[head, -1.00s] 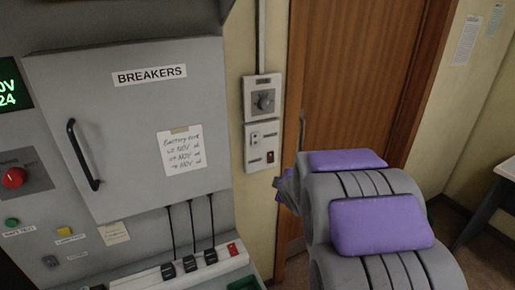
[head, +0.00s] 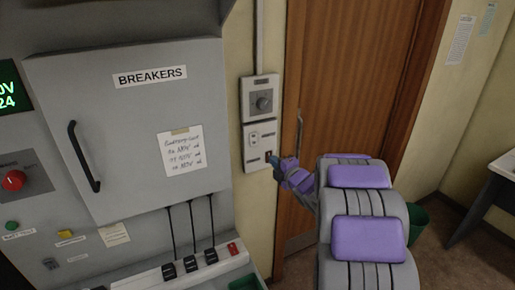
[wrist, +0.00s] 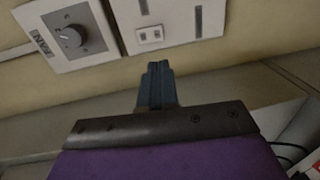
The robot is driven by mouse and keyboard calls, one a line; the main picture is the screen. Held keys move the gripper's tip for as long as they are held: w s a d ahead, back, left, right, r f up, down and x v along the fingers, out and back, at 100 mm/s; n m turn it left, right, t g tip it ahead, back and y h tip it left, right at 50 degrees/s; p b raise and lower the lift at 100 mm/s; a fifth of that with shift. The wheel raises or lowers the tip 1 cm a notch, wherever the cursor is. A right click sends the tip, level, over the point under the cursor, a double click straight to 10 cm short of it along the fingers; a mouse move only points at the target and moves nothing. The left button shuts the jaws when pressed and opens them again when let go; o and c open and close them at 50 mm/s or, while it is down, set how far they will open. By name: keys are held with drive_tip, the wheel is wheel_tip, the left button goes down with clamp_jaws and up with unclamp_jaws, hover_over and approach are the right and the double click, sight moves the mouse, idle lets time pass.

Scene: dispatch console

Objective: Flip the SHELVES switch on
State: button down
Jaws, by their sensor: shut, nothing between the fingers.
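A light wall plate (head: 251,148) is fixed between the breaker cabinet and the door, below a knob plate. It carries a small dark switch (head: 268,155) at its right side; earlier it showed red, and now my fingertips are close to it. I cannot read a SHELVES label. My gripper (head: 277,162) is at the plate's lower right edge; contact cannot be told. In the wrist view my shut, empty fingers (wrist: 157,75) point at the plate (wrist: 175,38), which shows a small socket-like fitting (wrist: 149,35) and dark slots. The red switch is not seen there.
The knob plate (head: 261,86), marked FAN in the wrist view (wrist: 92,45), sits directly above. The grey breaker cabinet (head: 120,130) stands left, the wooden door (head: 345,90) right. A green bin (head: 418,222) is on the floor.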

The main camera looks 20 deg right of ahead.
sight(254, 145)
drive_tip(key=shift+w+a, duration=0.1)
drive_tip(key=w, duration=0.4)
drive_tip(key=w+f, duration=0.1)
drive_tip(key=w, duration=0.8)
drive_tip(key=shift+w+a+f, duration=0.2)
drive_tip(key=shift+w+f, duration=0.15)
drive_tip(key=shift+f, duration=0.05)
drive_tip(key=shift+f+b, duration=0.1)
drive_tip(key=shift+b, duration=0.45)
drive_tip(key=shift+w+f+b, duration=0.1)
drive_tip(key=shift+b, duration=0.3)
drive_tip(key=shift+r, duration=0.2)
drive_tip(key=shift+f, duration=0.1)
